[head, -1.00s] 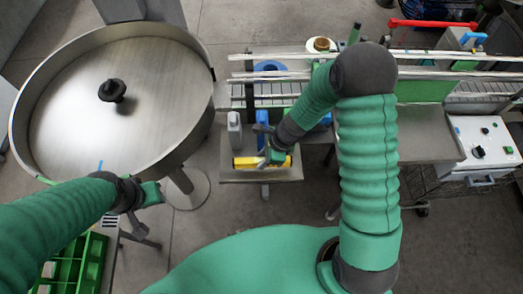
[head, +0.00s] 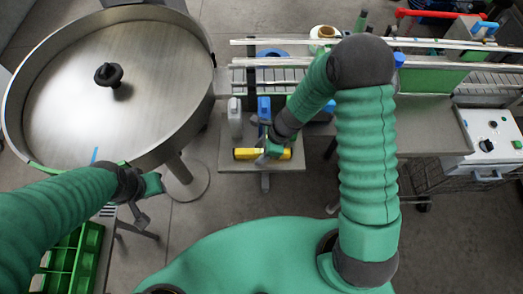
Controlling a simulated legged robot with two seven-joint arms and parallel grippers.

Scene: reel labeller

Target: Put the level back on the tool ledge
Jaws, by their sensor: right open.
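The yellow level (head: 246,154) lies along the front of a small grey ledge (head: 229,170), running left to right. My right gripper (head: 272,150) is open at the level, over its middle-right part. The gripper hides a piece of the level, and I cannot tell whether the fingers touch it. My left gripper (head: 146,198) is at the lower left, beside the round steel table and away from the ledge. Its fingers are too small and dark to tell whether they are open or shut.
A grey-white bottle (head: 235,118) and a blue bottle (head: 264,108) stand behind the level on the ledge. A conveyor with rails (head: 270,62) runs behind. The round steel table (head: 150,80) fills the upper left, and a green crate (head: 75,262) is at the lower left.

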